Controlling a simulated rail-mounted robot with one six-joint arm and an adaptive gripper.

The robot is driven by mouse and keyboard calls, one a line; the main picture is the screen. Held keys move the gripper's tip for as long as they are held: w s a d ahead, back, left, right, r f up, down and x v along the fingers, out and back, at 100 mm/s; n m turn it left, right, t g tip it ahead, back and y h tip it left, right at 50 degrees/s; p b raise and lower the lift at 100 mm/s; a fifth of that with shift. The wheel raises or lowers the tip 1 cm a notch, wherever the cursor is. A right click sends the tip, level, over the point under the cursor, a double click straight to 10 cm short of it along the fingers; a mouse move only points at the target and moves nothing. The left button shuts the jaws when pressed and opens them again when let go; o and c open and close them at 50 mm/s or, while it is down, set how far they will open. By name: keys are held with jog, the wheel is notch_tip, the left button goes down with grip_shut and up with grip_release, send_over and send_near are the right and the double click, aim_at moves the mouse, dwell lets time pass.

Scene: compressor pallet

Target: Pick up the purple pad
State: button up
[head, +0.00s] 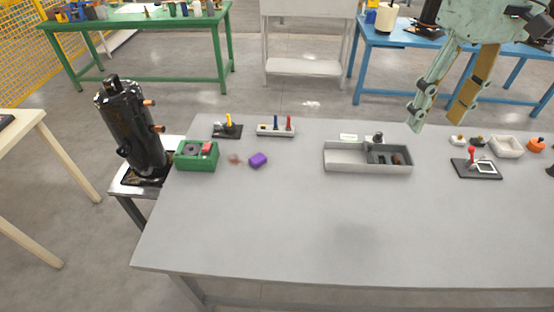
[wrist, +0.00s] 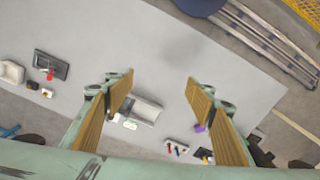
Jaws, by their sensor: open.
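The purple pad (head: 258,160) is a small rounded block. It lies flat on the left part of the grey table, just right of the green box. In the wrist view a small part of the pad (wrist: 198,128) shows beside a finger, which hides the rest. My gripper (head: 440,112) is open and empty. It hangs high above the right back of the table, well to the right of the pad in the head view. In the wrist view both fingers of my gripper (wrist: 160,84) stand wide apart, with table and a grey tray seen between them.
The green box (head: 197,163) is close left of the pad. A grey divided tray (head: 340,168) sits mid-table; small holders stand behind the pad. A black compressor (head: 132,130) stands off the left edge. Several small items lie at the right. The front of the grey table (head: 300,225) is clear.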

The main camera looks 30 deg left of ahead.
jog(key=w+a+f+n, duration=0.1)
jog(key=w+a+f, duration=0.45)
jog(key=a, duration=0.45)
jog(key=n, duration=0.4)
send_over(258, 157)
notch_tip(258, 157, down, 25)
jog(key=shift+d+r+p, duration=0.1)
jog(key=shift+r+p, duration=0.05)
jog(key=shift+p, duration=0.25)
jog(key=shift+f+b, duration=0.4)
jog(key=shift+f, duration=3.9)
